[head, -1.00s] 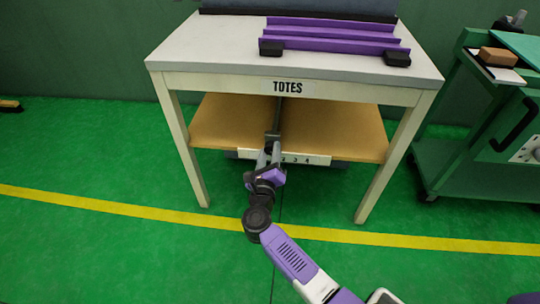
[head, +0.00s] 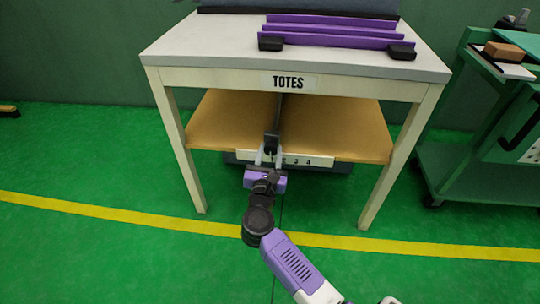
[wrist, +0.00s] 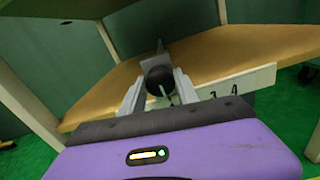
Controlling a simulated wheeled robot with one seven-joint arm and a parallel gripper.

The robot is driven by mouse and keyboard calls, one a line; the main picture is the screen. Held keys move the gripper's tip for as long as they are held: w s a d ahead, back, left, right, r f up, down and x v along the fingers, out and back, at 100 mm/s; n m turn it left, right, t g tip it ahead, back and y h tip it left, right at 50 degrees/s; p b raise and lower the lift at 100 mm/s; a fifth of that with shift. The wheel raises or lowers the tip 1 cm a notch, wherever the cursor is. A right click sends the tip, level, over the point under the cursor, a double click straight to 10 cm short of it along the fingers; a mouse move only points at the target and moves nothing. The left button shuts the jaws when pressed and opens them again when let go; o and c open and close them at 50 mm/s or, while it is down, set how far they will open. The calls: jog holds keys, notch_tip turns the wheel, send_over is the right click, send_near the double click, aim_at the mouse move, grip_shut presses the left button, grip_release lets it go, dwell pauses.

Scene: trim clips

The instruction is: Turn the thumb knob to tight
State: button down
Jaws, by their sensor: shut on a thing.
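The thumb knob (wrist: 158,80) is a dark round knob at the front edge of the table's lower shelf. The plate also shows in the head view (head: 308,160). A pale mark sits on the lower right of the knob's face. My gripper (wrist: 157,88) is shut on the knob, one grey finger on each side. In the head view my gripper (head: 268,156) covers much of the knob and the plate's left part.
The white table (head: 163,60), labelled TOTES, overhangs the wooden lower shelf (head: 220,125), with legs on both sides of my arm. Purple rails (head: 335,32) lie on its top. A green cart (head: 470,165) stands to the right. The floor in front is clear.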

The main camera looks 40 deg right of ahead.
jog(key=shift+a+f+m, duration=0.1)
jog(key=shift+m, duration=0.2)
dwell(0.4)
jog(key=c, duration=0.9)
grip_release()
jog(key=p+v, duration=0.2)
jog(key=v, duration=0.5)
jog(key=shift+s+a, duration=0.25)
